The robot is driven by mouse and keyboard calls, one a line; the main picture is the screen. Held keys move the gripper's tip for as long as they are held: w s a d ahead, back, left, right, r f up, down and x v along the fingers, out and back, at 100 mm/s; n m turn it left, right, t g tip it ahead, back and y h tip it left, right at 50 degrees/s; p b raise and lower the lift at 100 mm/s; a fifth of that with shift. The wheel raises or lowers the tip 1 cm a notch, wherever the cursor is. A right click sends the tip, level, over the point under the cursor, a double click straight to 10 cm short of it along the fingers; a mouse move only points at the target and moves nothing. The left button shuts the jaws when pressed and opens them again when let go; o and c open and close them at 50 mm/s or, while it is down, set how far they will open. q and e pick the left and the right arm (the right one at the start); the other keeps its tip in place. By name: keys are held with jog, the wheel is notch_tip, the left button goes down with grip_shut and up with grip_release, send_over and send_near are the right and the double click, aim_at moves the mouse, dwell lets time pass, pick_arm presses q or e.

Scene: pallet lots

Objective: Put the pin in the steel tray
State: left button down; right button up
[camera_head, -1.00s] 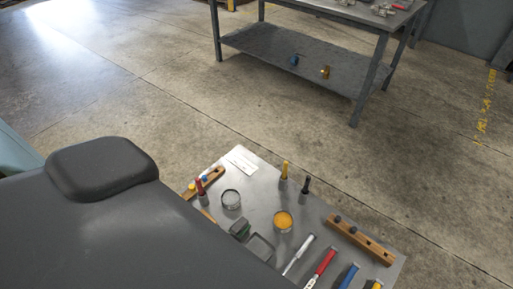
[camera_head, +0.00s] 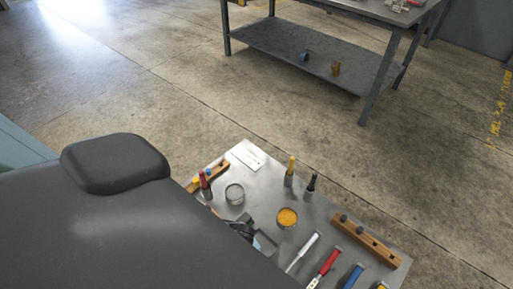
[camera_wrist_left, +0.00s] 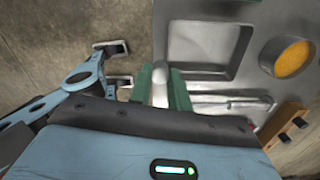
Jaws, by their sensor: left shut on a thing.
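The pin (camera_wrist_left: 160,88) is a pale, rounded piece between the green fingers of my left gripper (camera_wrist_left: 160,94) in the left wrist view. The left gripper is shut on it. The steel tray (camera_wrist_left: 241,48) is a shallow square grey tray just beyond the fingertips, up and right in that view; its visible floor is empty. The fingers overlap its near left corner; I cannot tell their height above it. My right gripper (camera_wrist_left: 115,66) is open and empty left of the tray. In the head view the tray area is mostly hidden behind dark and bluish parts of mine.
The bench top holds a tin with orange-yellow contents (camera_head: 288,217), a round grey tin (camera_head: 235,193), a wooden block with holes (camera_head: 368,243), upright yellow (camera_head: 291,168) and black (camera_head: 312,183) tools, and several handled tools at the front. A shelved table (camera_head: 310,55) stands beyond open floor.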

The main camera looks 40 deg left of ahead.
pick_arm(q)
jog(key=w, duration=0.6)
jog(key=shift+w+f, duration=0.3)
jog(key=shift+f, duration=0.05)
pick_arm(e)
jog(key=shift+s+f, duration=0.1)
jog(key=shift+f, duration=0.2)
pick_arm(q)
jog(key=f, duration=0.1)
jog(key=w+f+b, duration=0.1)
jog(key=shift+f, duration=0.75)
pick_arm(e)
jog(key=shift+s+f, duration=0.1)
jog(key=shift+f, duration=0.3)
pick_arm(q)
jog(key=shift+f, duration=0.15)
jog(key=c, duration=1.3)
grip_release()
pick_arm(e)
jog(key=shift+a, duration=0.1)
pick_arm(q)
notch_tip(320, 180, up, 12)
jog(key=p, duration=0.2)
jog(key=shift+d, duration=0.35)
pick_arm(e)
jog(key=r, duration=0.1)
jog(key=w+r, duration=0.1)
jog(key=shift+r, duration=0.4)
